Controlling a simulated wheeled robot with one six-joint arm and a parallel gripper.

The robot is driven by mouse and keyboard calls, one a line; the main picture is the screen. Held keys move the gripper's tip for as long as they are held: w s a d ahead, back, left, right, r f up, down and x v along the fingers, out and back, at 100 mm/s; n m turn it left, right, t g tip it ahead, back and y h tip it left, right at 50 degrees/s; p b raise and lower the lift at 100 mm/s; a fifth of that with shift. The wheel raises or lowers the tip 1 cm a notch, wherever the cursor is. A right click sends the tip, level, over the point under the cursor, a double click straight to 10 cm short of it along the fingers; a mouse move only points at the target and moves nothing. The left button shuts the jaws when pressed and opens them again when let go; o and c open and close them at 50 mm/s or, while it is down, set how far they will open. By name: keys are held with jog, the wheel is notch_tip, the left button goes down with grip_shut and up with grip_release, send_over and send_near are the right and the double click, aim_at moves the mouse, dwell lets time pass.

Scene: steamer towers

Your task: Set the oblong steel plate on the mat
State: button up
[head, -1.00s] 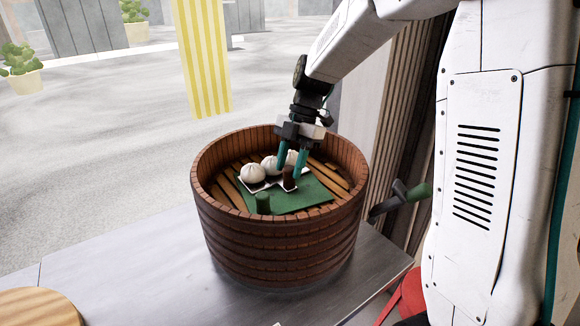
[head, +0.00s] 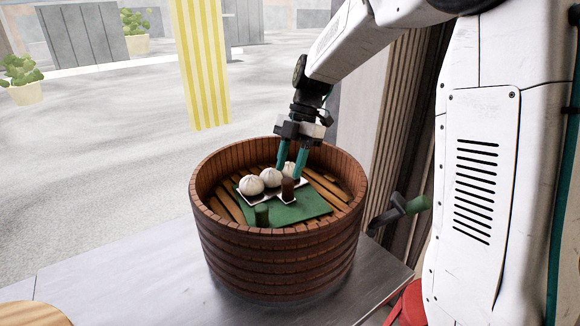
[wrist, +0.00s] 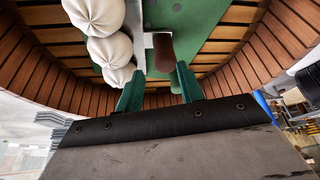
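The oblong steel plate (head: 250,201) lies on the green mat (head: 300,211) inside the round wooden steamer (head: 280,255). My gripper (head: 287,176) points down over the plate's far right end. In the wrist view its two teal fingers (wrist: 157,90) stand apart with nothing visibly clamped. Whether a finger touches the plate is hard to tell.
The steamer's high wall surrounds the mat. The steel counter (head: 130,255) is clear to the left. A green-handled tool (head: 400,210) is at right, and a round wooden piece (head: 30,314) at front left.

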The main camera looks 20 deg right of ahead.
jog(key=shift+w+r, duration=0.1)
jog(key=shift+r, duration=0.1)
jog(key=o, duration=0.5)
jog(key=shift+o, duration=0.2)
jog(key=v, duration=0.8)
